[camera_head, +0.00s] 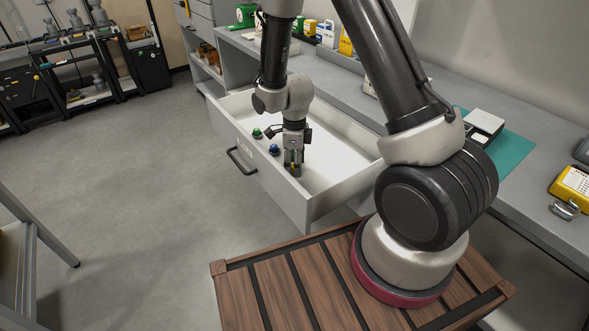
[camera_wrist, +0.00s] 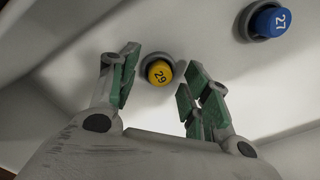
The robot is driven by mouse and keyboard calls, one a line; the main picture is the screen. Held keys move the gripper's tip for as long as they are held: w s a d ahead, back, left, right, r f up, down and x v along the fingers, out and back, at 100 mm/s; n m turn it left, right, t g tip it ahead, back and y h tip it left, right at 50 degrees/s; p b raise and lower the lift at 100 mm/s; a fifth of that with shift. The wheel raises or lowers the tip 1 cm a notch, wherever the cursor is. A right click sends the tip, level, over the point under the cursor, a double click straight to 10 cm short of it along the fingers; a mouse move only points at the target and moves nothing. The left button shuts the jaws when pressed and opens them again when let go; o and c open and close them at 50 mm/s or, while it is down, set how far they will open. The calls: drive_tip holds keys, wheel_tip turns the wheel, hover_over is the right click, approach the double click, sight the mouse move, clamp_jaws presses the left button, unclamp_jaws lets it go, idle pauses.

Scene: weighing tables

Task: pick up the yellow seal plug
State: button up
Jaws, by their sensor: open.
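The yellow seal plug (camera_wrist: 159,72), marked 29, has a dark grey collar and stands on the white drawer floor in the wrist view. My gripper (camera_wrist: 157,85) is open, with a green-padded finger on each side of the plug. The fingers look apart from it, and I cannot tell the exact height gap. In the head view my gripper (camera_head: 293,165) points down inside the open drawer (camera_head: 330,150). There the plug is mostly hidden by the fingers.
A blue plug (camera_head: 274,149), marked 27 in the wrist view (camera_wrist: 271,21), stands close by. A green plug (camera_head: 257,133) is further along. The drawer walls rise around them, with a black handle (camera_head: 241,161) outside. The grey counter (camera_head: 445,85) lies behind.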

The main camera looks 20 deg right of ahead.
drive_tip(key=shift+f, duration=0.1)
drive_tip(key=shift+c, duration=0.5)
drive_tip(key=c, duration=0.8)
drive_tip(key=shift+o, duration=0.2)
